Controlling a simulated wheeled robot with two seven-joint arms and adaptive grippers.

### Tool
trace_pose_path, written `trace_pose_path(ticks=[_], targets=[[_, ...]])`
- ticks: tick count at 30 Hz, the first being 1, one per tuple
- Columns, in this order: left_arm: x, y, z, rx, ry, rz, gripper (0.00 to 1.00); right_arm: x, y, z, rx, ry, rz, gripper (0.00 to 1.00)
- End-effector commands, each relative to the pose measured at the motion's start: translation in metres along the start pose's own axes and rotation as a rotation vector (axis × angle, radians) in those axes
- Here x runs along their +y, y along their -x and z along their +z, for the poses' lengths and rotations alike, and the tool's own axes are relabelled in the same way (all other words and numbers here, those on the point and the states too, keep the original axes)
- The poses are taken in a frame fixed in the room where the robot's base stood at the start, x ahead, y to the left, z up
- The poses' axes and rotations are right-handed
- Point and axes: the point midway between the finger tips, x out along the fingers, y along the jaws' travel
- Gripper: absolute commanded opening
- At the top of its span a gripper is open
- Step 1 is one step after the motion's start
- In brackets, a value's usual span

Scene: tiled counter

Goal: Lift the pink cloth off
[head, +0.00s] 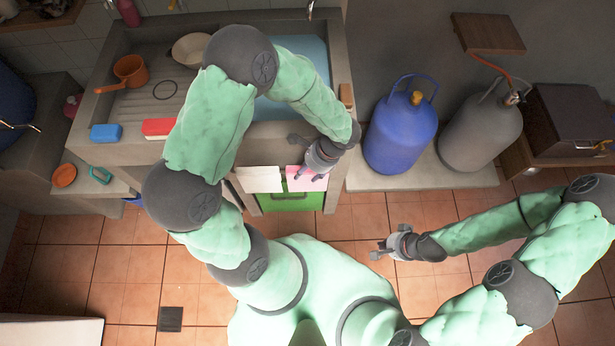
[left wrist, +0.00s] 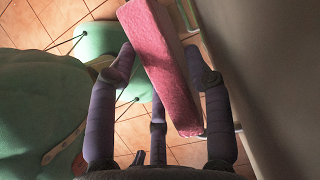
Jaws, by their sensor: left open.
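The pink cloth (head: 306,179) hangs at the front of the sink counter, to the right of a white cloth (head: 259,179). In the left wrist view the pink cloth (left wrist: 163,65) is a thick, textured strip lying between my spread fingers. My left gripper (head: 309,172) is open at the cloth, and it also shows in the left wrist view (left wrist: 158,62). Its fingers stand on both sides of the cloth; whether they touch it is unclear. My right gripper (head: 383,249) is over the floor, away from the cloth, too small to read its fingers.
A green panel (head: 285,202) is below the cloths. The concrete sink (head: 335,60) holds an orange pot (head: 130,70). A blue gas bottle (head: 400,135) and a grey one (head: 480,135) stand on a ledge at right. The tiled floor (head: 120,265) is mostly clear.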

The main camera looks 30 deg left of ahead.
Motion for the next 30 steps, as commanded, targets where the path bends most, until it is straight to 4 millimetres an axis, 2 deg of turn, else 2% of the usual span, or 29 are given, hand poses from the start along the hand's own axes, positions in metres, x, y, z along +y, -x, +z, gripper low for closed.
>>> trace_pose_path(ticks=[3, 8, 9, 20, 26, 30], targets=[[0.0, -0.002, -0.001, 0.0, 0.0, 0.0, 0.5, 0.001, -0.002, 0.0, 0.0, 0.0, 0.0, 0.0], [0.0, -0.001, -0.001, 0.0, 0.0, 0.0, 0.05, 0.0, -0.001, 0.0, 0.0, 0.0, 0.0, 0.0], [0.0, -0.001, -0.001, 0.0, 0.0, 0.0, 0.0, 0.0, -0.001, 0.0, 0.0, 0.0, 0.0, 0.0], [0.0, 0.003, 0.001, 0.0, 0.0, -0.001, 0.0, -0.001, 0.003, 0.0, 0.0, 0.0, 0.0, 0.0], [-0.001, 0.035, 0.013, 0.003, 0.002, -0.004, 0.0, -0.006, 0.018, 0.001, 0.0, 0.0, 0.0, 0.0], [-0.001, 0.068, 0.027, 0.004, 0.003, -0.004, 0.0, -0.012, 0.033, 0.001, 0.0, 0.0, 0.0, 0.0]])
